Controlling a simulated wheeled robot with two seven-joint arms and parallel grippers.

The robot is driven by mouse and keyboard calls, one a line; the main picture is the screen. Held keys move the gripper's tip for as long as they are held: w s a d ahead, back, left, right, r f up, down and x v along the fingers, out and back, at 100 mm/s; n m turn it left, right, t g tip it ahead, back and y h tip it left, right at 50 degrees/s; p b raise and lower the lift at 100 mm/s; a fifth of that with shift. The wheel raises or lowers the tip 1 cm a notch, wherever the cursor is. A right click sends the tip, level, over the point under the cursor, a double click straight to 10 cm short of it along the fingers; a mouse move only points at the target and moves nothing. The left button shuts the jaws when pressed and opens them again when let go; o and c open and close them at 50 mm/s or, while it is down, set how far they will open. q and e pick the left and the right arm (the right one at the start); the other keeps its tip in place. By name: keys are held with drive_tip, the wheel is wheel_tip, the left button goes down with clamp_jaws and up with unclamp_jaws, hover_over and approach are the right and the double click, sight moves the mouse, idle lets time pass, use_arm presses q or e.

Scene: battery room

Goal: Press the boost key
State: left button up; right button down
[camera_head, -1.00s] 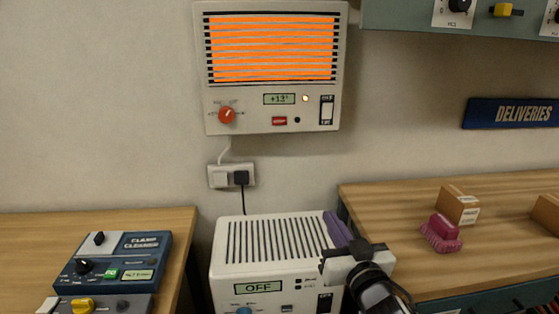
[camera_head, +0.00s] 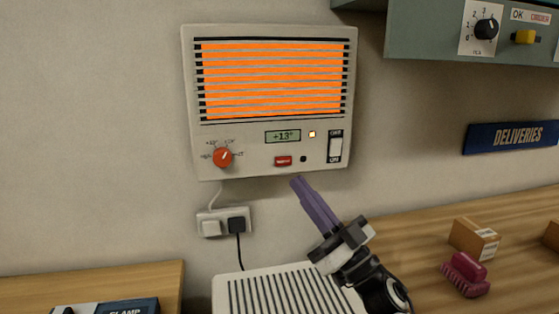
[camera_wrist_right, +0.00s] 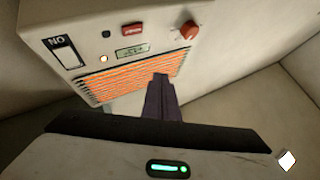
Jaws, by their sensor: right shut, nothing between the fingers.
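The wall heater (camera_head: 190,100) hangs on the wall with its orange grille glowing. Its lower panel has a red key (camera_head: 283,161), with lettering too small to read, a display (camera_head: 283,136) reading +13°, a lit amber lamp (camera_head: 312,134), a red-orange knob (camera_head: 222,157) and a white rocker switch (camera_head: 335,147). My right gripper (camera_head: 297,181) is shut and empty, its purple fingers pointing up just below the heater's lower edge, beneath the red key. In the right wrist view the fingers (camera_wrist_right: 161,78) overlap the grille, and the red key (camera_wrist_right: 132,29) shows beyond them. My left gripper is out of view.
A white slatted unit (camera_head: 235,290) stands below. A wall socket (camera_head: 224,222) with plugs and cords sits under the heater. A right-hand bench (camera_head: 425,240) holds a pink brush (camera_head: 466,275) and a cardboard box (camera_head: 474,238). A grey-green cabinet (camera_head: 420,40) hangs at upper right.

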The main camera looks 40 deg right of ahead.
sight(283, 161)
drive_tip(key=w+d+b, duration=0.2)
drive_tip(key=w+d, duration=0.2)
drive_tip(key=w, duration=0.3)
drive_tip(key=shift+w, duration=0.4)
drive_tip(key=shift+d, duration=0.1)
idle(0.6)
drive_tip(key=shift+w+d, duration=0.1)
drive_tip(key=shift+w, duration=0.05)
idle(1.1)
drive_tip(key=shift+w+d, duration=0.1)
drive_tip(key=shift+w, duration=0.15)
drive_tip(key=shift+w+d, duration=0.2)
drive_tip(key=shift+w, duration=0.1)
idle(0.6)
drive_tip(key=shift+s+a, duration=0.1)
idle(0.4)
drive_tip(key=shift+s+a+p, duration=0.3)
drive_tip(key=shift+s+p, duration=0.05)
drive_tip(key=shift+s, duration=0.25)
